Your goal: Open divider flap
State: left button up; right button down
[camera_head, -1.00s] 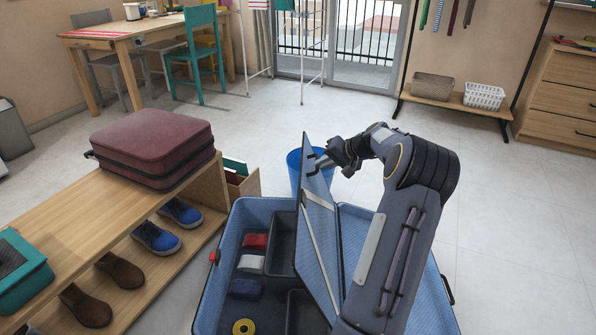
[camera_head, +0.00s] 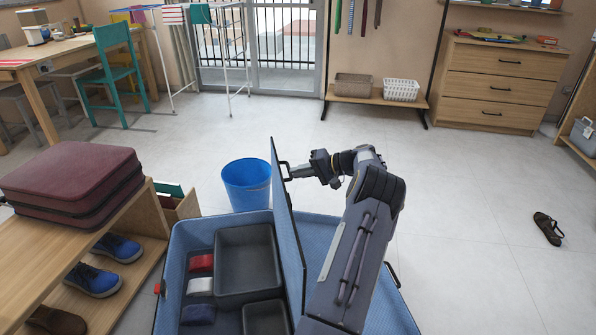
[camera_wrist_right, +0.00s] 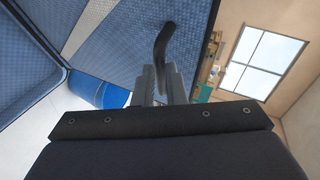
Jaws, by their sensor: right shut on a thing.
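The divider flap (camera_head: 287,235) stands about upright and almost edge-on in the open blue suitcase (camera_head: 177,240), between its two halves. My right gripper (camera_head: 290,172) is at the flap's upper right side, shut on its dark handle. In the right wrist view the curved black handle (camera_wrist_right: 164,42) runs down between the gripper's fingers (camera_wrist_right: 160,85), with the blue flap (camera_wrist_right: 120,45) behind it. My right arm hides part of the suitcase's right half. My left gripper is not in view.
The suitcase's left half holds grey trays (camera_head: 246,262) and folded red, white and dark blue items. A blue bin (camera_head: 247,185) stands just behind. A wooden bench (camera_head: 30,250) with a maroon case (camera_head: 72,188) and shoes is at left. Floor at right is mostly clear.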

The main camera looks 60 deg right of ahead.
jog(key=shift+s+a+f, duration=0.1)
jog(key=shift+f, duration=0.5)
jog(key=shift+s+a+f, duration=0.1)
jog(key=shift+f, duration=0.5)
jog(key=c, duration=1.5)
grip_release()
jog(key=shift+w+f, duration=0.15)
jog(key=p+v, duration=0.1)
jog(key=v, duration=0.4)
jog(key=r+p+v, duration=0.1)
jog(key=v, duration=0.2)
jog(key=shift+w+d+p, duration=0.15)
jog(key=shift+w+p, duration=0.1)
jog(key=shift+p, duration=0.05)
